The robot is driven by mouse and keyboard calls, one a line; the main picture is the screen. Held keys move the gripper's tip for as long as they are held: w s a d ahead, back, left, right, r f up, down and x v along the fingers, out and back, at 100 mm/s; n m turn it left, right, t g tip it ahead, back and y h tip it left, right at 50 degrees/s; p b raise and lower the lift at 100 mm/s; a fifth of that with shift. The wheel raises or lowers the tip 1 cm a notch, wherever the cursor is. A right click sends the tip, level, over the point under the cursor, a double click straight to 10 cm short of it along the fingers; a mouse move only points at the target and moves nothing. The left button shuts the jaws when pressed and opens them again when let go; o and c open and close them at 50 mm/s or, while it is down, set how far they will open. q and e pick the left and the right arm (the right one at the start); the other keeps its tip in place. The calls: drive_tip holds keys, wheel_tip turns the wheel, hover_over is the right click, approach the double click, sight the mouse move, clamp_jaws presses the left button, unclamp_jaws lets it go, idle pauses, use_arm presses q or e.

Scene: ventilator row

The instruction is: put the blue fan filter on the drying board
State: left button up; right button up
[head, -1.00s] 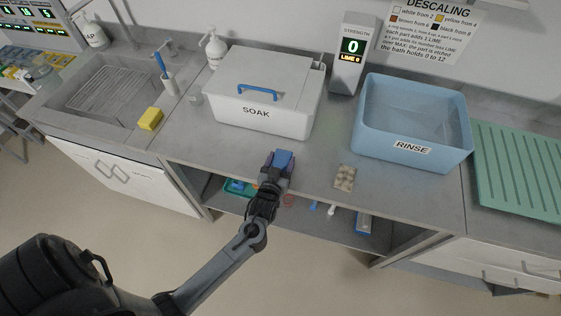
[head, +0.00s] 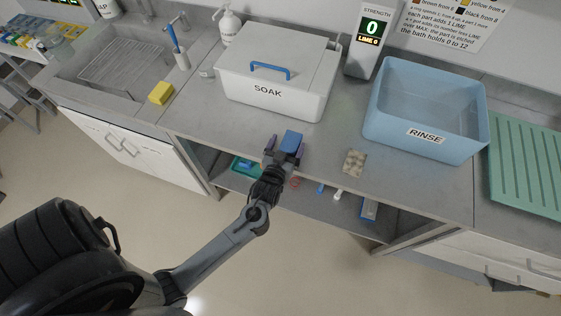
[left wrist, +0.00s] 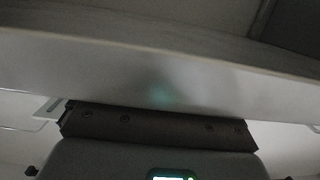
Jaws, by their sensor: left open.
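A small blue block (head: 291,142), which looks like the blue fan filter, is at the front edge of the counter, at my left gripper's fingertips. My left gripper (head: 284,147) is open, with a finger on each side of the block's near end. I cannot tell whether the fingers touch it. The green ridged drying board (head: 530,165) lies at the far right of the counter, apart from the gripper. The left wrist view shows a pale counter edge and a dark bar; I cannot make out the filter there. My right gripper is not in view.
The white SOAK box (head: 275,75) is closed. The blue RINSE tub (head: 425,138) stands between it and the board. A beige pad (head: 354,162) lies near the front edge. The shelf below holds a green tray (head: 246,168) and small items.

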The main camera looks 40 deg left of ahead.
use_arm(q)
drive_tip(key=s, duration=0.1)
drive_tip(key=s+d+b, duration=0.1)
drive_tip(key=s, duration=0.1)
drive_tip(key=shift+s+d+f, duration=0.2)
drive_tip(key=shift+d+f, duration=0.05)
drive_tip(key=shift+f, duration=0.1)
drive_tip(key=shift+o, duration=0.6)
drive_tip(key=b+v, duration=0.1)
drive_tip(key=v, duration=0.4)
drive_tip(key=shift+w+r, duration=0.15)
drive_tip(key=shift+r, duration=0.05)
drive_tip(key=shift+o, duration=0.2)
drive_tip(key=shift+s+d+r, duration=0.2)
drive_tip(key=shift+s+d, duration=0.05)
drive_tip(key=shift+s, duration=0.1)
drive_tip(key=shift+w+r, duration=0.1)
